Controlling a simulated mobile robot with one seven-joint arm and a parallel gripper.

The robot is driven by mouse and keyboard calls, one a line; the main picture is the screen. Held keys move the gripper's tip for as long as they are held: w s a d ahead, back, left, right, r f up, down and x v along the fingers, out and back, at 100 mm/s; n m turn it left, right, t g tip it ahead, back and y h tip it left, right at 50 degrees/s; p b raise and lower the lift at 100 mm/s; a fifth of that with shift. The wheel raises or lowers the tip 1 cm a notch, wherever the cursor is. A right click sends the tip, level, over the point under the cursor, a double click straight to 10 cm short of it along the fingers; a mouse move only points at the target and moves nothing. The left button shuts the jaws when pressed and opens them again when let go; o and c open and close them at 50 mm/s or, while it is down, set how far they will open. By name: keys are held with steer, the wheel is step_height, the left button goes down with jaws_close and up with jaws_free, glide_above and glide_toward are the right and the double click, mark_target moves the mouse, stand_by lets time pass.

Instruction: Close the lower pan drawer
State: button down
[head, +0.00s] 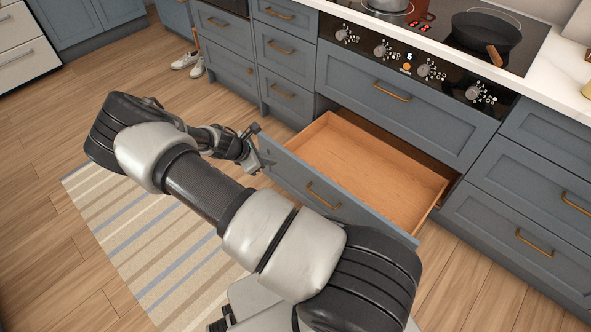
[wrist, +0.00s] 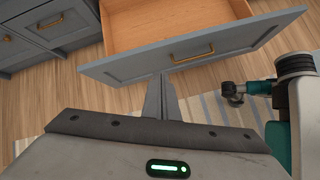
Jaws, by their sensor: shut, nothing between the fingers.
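The lower pan drawer is pulled well out below the stove. Its blue-grey front panel (head: 340,200) has a brass handle (head: 322,195), and its wooden inside (head: 365,165) looks empty. My gripper (head: 262,154) is at the left end of the drawer front, on its outer side. In the wrist view the fingers (wrist: 160,88) are together and empty, with their tips close to the drawer front (wrist: 200,50), left of its handle (wrist: 192,56). I cannot tell whether they touch the panel.
The upper drawer (head: 400,95) under the knobs is shut. Closed drawers stand left (head: 285,50) and right (head: 520,205). A pan (head: 487,38) sits on the hob. A striped rug (head: 150,240) lies on the wooden floor, and white shoes (head: 188,64) stand near the left cabinets.

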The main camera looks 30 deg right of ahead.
step_height(320, 180, down, 10)
steer(key=d+n+t+h+b, duration=0.1)
steer(key=d+n, duration=0.1)
steer(key=n, duration=0.3)
steer(key=b, duration=0.4)
glide_toward(303, 167)
steer(key=x, duration=0.3)
steer(key=a+f+x, duration=0.1)
steer(key=x, duration=0.1)
steer(key=shift+d, duration=0.15)
steer(key=shift+w+d, duration=0.1)
steer(key=shift+d, duration=0.35)
steer(key=shift+d, duration=0.15)
